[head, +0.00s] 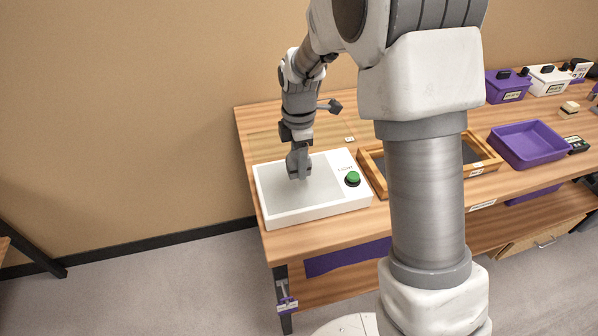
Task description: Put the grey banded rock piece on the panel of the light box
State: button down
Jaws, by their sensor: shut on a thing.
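The light box (278,215) is a white, flat box with a grey panel (325,187) and a green button (352,178) at its right. It sits at the left end of the wooden bench. My gripper (299,175) points down over the panel's upper middle, with its fingertips at or just above the surface. It is shut on a small grey thing, which I take to be the grey banded rock piece. The grey fingers and the small size hide its banding. I cannot tell whether it touches the panel.
A wood-framed tray (486,165) stands right of the light box, partly behind my arm. Further right are a purple tray (528,146), a purple box (507,87) and a white box (549,81). The wooden bench (330,235) has a clear front strip by the light box.

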jog(key=shift+f, duration=1.75)
jog(key=shift+f+b, duration=0.2)
jog(key=shift+b, duration=0.15)
jog(key=shift+c, duration=1.1)
grip_release()
